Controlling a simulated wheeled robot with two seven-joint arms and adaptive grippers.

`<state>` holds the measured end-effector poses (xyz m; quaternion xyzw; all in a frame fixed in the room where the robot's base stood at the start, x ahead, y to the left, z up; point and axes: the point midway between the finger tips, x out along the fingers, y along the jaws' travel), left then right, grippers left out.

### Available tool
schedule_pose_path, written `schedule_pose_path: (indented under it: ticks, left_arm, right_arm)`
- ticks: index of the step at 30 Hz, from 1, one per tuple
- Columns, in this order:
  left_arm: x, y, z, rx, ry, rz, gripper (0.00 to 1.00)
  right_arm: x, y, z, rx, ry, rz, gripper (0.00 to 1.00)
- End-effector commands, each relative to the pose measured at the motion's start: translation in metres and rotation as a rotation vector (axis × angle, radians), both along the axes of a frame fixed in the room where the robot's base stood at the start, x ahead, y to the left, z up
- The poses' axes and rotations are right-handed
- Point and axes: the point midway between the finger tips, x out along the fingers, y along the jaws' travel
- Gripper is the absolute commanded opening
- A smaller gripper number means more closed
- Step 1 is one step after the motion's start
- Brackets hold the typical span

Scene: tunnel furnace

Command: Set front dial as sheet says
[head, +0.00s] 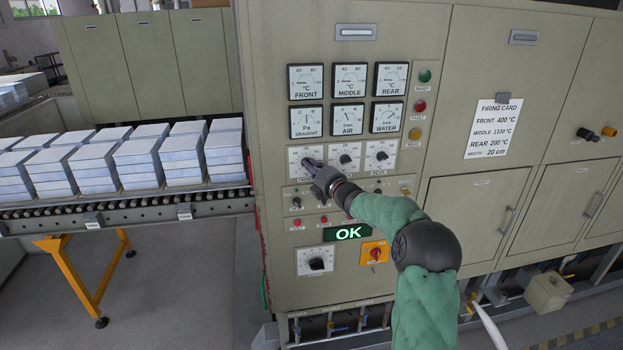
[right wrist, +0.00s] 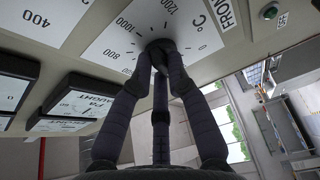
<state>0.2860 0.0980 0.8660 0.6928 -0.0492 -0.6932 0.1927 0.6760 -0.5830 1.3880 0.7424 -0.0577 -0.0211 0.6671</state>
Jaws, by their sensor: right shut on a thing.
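The front dial (head: 296,157) is the leftmost of three white dials in a row on the beige panel. My right gripper (head: 315,170) is shut on its dark knob, which it mostly hides in the head view. The white plate there reads 800, 1000, 1200 and °C, but I cannot tell where the knob points. The firing card (head: 496,127) on the panel reads front 400 °C, middle 1100 °C, rear 200 °C, mouth 20 cm. My left gripper is out of view.
The middle dial (head: 345,157) and rear dial (head: 381,156) sit close to the right. Gauges (head: 305,82) are above. Stacked pale blocks (head: 140,160) stand on a roller conveyor at left.

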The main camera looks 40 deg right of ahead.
Motion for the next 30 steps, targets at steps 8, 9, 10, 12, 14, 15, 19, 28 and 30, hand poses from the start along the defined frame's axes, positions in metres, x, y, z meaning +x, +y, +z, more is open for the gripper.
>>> schedule_pose_path:
  ticks: [8, 9, 10, 12, 14, 15, 19, 28, 30]
  left_arm:
    - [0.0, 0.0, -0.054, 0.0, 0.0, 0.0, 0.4]
    - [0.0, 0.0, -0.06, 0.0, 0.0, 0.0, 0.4]
    - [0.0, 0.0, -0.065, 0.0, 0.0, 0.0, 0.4]
    - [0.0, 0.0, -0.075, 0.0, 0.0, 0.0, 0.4]
    - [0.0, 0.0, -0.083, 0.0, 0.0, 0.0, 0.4]
    - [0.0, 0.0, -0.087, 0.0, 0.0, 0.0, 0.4]
    - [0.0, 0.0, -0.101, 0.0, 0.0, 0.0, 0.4]
    - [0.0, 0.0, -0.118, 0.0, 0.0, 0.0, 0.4]
    - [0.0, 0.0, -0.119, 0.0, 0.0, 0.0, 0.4]
  right_arm:
    - [0.001, 0.003, -0.013, 0.229, -0.121, 0.006, 0.0]
    - [0.001, 0.003, -0.014, 0.259, -0.137, 0.006, 0.0]
    - [0.001, 0.003, -0.014, 0.283, -0.15, 0.006, 0.0]
    - [0.002, 0.003, -0.015, 0.333, -0.177, 0.006, 0.0]
    - [0.002, 0.003, -0.014, 0.374, -0.2, 0.006, 0.0]
    - [0.002, 0.003, -0.014, 0.399, -0.213, 0.006, 0.0]
    - [0.002, 0.003, -0.013, 0.471, -0.253, 0.005, 0.0]
    - [0.002, 0.003, -0.011, 0.567, -0.306, 0.004, 0.0]
    - [0.002, 0.003, -0.01, 0.578, -0.311, 0.003, 0.0]
